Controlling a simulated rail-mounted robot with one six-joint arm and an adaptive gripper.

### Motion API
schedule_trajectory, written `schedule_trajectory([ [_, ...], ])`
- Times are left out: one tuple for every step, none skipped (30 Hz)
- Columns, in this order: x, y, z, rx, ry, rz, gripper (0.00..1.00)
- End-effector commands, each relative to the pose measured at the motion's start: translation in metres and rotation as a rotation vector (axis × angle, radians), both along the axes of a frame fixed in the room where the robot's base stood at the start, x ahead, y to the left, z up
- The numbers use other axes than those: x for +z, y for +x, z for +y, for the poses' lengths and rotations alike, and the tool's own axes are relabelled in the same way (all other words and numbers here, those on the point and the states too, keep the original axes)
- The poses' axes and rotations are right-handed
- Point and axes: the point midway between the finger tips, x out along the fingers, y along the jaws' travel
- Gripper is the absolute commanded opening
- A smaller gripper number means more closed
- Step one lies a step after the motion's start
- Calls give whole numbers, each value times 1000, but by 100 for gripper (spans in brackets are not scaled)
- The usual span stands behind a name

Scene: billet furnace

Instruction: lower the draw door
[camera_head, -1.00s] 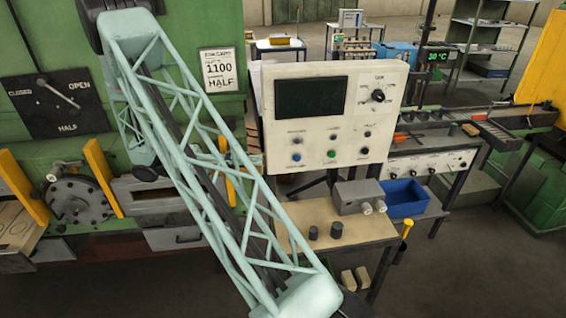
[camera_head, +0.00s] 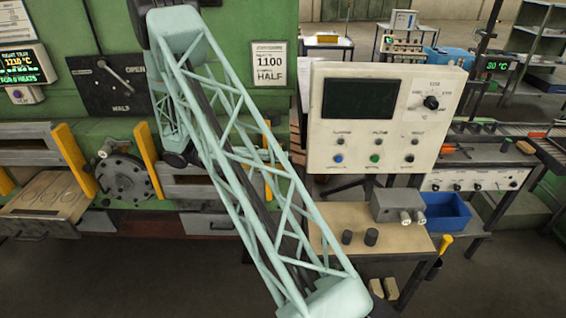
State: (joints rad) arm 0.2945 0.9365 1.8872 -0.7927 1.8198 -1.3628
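The green furnace front (camera_head: 215,115) fills the left half of the view. Two framed openings show in it: one at the far left (camera_head: 25,150) and one (camera_head: 205,187) partly behind my arm. I cannot tell which holds the draw door. A lever plate (camera_head: 110,85) is marked OPEN and HALF, with its lever slanting up to the left. A dark round hub (camera_head: 123,176) with a handle sits between two yellow bars. My pale green lattice arm crosses the middle. Its dark end is near the right opening, and the gripper's fingers cannot be made out.
A control panel (camera_head: 378,120) with a dark screen and knob stands right of my arm. Below it a small table (camera_head: 330,215) carries dark cylinders and a grey box (camera_head: 397,204). A blue bin (camera_head: 446,212) is beside it. Floor is free at the bottom left.

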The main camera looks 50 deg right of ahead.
Motion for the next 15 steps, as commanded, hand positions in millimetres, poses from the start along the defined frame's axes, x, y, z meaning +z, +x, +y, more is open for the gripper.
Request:
schedule_trajectory([
  [4, 5, 1, 6, -7, -2, 27],
  [4, 6, 1, 6, -7, -2, 27],
  [4, 7, 2, 6, -7, -1, 27],
  [4, 8, 3, 6, -6, 0, 27],
  [4, 9, 4, 6, -6, 0, 27],
  [4, 10, 5, 6, -6, 0, 27],
  [4, 11, 6, 6, -6, 0, 27],
  [4, 12, 7, 6, -6, 0, 27],
  [4, 13, 8, 6, -6, 0, 27],
  [4, 14, 9, 6, -6, 0, 27],
  [4, 15, 9, 6, -6, 0, 27],
  [3, 16, 10, 5, -6, -1, 27],
  [3, 17, 11, 5, -6, -2, 27],
  [3, 18, 12, 5, -6, -2, 27],
  [3, 20, 13, 5, -6, -2, 27],
])
